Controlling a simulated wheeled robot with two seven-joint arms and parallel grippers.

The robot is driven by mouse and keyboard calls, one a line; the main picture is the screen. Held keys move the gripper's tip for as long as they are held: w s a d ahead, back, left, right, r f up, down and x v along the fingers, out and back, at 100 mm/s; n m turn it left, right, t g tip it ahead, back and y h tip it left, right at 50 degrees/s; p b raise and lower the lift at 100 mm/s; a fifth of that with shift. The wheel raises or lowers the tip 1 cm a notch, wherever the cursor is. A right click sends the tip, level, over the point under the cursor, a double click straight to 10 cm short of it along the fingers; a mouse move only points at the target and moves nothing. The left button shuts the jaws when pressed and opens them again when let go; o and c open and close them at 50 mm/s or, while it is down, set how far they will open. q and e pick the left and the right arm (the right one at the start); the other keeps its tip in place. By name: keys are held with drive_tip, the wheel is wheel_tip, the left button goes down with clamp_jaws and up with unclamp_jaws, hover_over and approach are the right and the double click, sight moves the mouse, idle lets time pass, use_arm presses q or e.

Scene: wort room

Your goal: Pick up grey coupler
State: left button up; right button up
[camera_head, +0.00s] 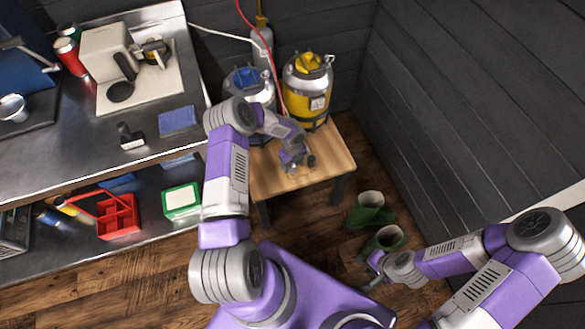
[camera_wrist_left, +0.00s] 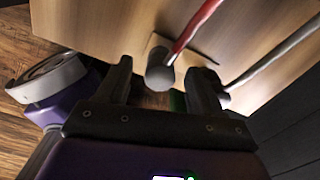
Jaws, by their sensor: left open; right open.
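My left gripper (camera_head: 293,160) is open, low over the small wooden table (camera_head: 262,182). In the left wrist view its fingers (camera_wrist_left: 160,82) stand either side of a rounded grey end piece (camera_wrist_left: 160,68) on a red hose. A second, darker end piece (camera_wrist_left: 222,97) on a grey hose lies by the right finger. I cannot tell for sure which piece is the grey coupler. A small dark piece (camera_head: 311,160) shows beside the gripper in the head view. My right gripper (camera_head: 374,268) is open and empty, low beside the green boots.
A yellow-banded steel keg (camera_head: 307,85) and a blue-topped keg (camera_head: 248,88) stand at the table's back. A steel counter (camera_head: 60,150) is at left. Green boots (camera_head: 370,209) stand on the floor at right, near the dark plank wall (camera_head: 470,90).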

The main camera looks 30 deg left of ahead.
use_arm(q)
wheel_tip(320, 180, down, 2)
drive_tip(key=shift+f, duration=0.2)
drive_tip(key=shift+r, duration=0.1)
drive_tip(key=c, duration=1.1)
